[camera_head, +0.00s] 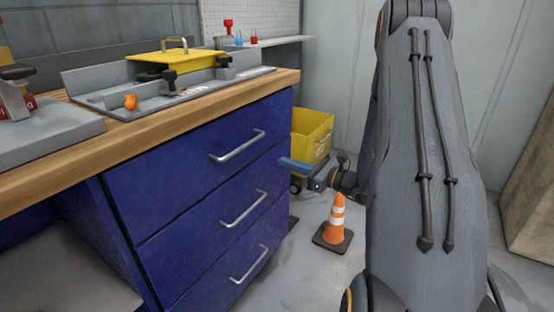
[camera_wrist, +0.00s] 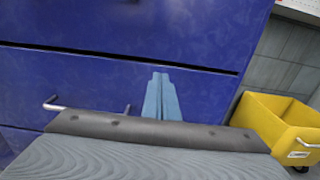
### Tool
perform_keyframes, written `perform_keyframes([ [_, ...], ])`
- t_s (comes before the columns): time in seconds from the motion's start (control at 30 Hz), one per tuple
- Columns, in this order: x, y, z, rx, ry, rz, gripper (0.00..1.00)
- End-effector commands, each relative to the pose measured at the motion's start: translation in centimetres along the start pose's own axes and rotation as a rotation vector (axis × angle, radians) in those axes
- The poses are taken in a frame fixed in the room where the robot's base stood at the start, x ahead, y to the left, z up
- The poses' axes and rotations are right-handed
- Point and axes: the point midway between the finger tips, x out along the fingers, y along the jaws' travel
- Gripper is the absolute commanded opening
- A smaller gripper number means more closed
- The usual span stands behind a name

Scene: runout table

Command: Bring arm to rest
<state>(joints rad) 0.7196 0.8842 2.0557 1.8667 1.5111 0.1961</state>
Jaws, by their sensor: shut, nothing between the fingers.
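My gripper (camera_head: 285,162) shows in the head view beside the right end of the blue drawer cabinet (camera_head: 190,180), in front of a yellow bin. Its light blue fingers point left, toward the cabinet. In the wrist view my gripper (camera_wrist: 160,76) has its two fingers together with nothing between them, in front of the blue drawer fronts. Whether the fingers touch the cabinet cannot be told. My large grey arm link (camera_head: 415,170) stands upright at the right of the head view and hides part of the arm behind it.
The yellow bin (camera_head: 312,132) stands past the cabinet's end and also shows in the wrist view (camera_wrist: 280,122). An orange-and-white cone (camera_head: 336,217) stands on the floor. Drawer handles (camera_head: 240,147) stick out from the cabinet. The wooden worktop (camera_head: 150,130) holds grey fixtures and a yellow plate (camera_head: 180,61).

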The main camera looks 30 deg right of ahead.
Motion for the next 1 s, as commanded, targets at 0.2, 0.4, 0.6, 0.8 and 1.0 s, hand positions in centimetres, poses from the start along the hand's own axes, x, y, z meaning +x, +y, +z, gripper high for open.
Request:
perform_keyframes([
  [0.2,-4.7,0.2,0.0,0.002,0.001,0.001,0.0],
  [0.4,-7.3,0.4,0.0,0.002,0.0,0.006,0.0],
  [0.6,-8.3,0.4,-0.1,0.002,0.0,0.008,0.0],
  [0.8,-7.8,1.1,0.3,-0.008,0.007,0.033,0.0],
  [1.0,-3.4,8.6,3.0,-0.111,0.081,0.292,0.0],
])
